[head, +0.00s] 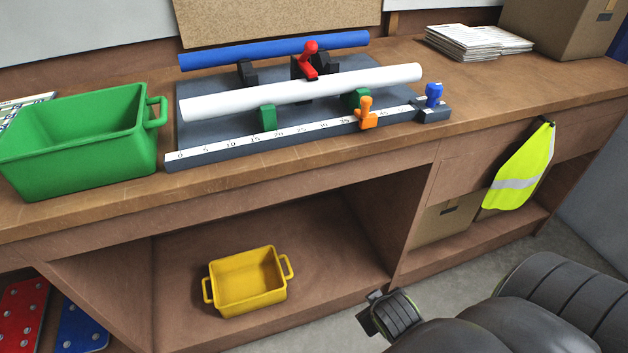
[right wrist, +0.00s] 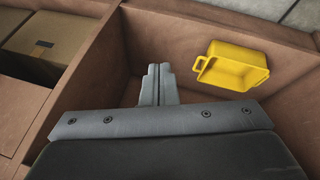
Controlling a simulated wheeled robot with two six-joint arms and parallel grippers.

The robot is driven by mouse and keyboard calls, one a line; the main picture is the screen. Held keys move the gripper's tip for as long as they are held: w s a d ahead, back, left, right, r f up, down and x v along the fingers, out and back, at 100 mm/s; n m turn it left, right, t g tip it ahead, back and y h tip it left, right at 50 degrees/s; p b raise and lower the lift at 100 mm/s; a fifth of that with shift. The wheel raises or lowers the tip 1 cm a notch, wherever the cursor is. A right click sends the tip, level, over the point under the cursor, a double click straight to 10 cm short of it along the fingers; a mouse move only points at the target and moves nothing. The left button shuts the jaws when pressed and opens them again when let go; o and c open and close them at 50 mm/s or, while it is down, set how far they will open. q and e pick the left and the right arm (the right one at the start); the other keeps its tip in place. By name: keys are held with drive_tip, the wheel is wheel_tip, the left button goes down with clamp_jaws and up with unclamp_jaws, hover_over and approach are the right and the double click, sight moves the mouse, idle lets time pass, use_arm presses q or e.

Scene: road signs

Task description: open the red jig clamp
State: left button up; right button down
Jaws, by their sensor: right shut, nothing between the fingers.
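The red jig clamp (head: 309,62) is on the grey jig board (head: 215,85) on the workbench, between the blue tube and the white tube. Its red lever stands tilted up, with a rounded knob on top, beside a black block. The white tube partly hides its lower part, so I cannot tell whether it presses on a tube. My right gripper shows in the right wrist view (right wrist: 158,84), shut and empty, in front of the bench's lower shelf. It is low and well away from the clamp. My left gripper is not in view.
The white tube (head: 300,92) lies on green supports, with the blue tube (head: 270,50) behind. An orange clamp (head: 366,113) and a blue clamp (head: 434,94) are at the front ruler. A green bin (head: 80,140) stands left; a yellow bin (head: 247,281) sits on the shelf below.

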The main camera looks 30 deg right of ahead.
sight(312, 53)
drive_tip(key=w+d+r+n+t+h, duration=0.1)
drive_tip(key=w+d+r+t+h, duration=0.25)
drive_tip(key=w+r, duration=0.45)
drive_tip(key=w+d+r+n+t+h, duration=0.1)
drive_tip(key=w+d+r+t+h, duration=0.3)
drive_tip(key=r, duration=0.9)
drive_tip(key=w+a+r+n+t, duration=0.4)
drive_tip(key=w+r+n+t, duration=0.1)
drive_tip(key=r, duration=0.3)
drive_tip(key=w+a+r+n+t, duration=0.4)
drive_tip(key=w+r+n+t, duration=0.1)
drive_tip(key=r, duration=0.2)
drive_tip(key=shift+a+r, duration=0.2)
drive_tip(key=shift+r, duration=0.2)
drive_tip(key=p+x, duration=0.6)
drive_tip(key=x, duration=0.7)
drive_tip(key=shift+w+a+r, duration=0.1)
drive_tip(key=shift+r, duration=0.2)
drive_tip(key=shift+w+r+p, duration=0.1)
drive_tip(key=shift+w+p, duration=0.2)
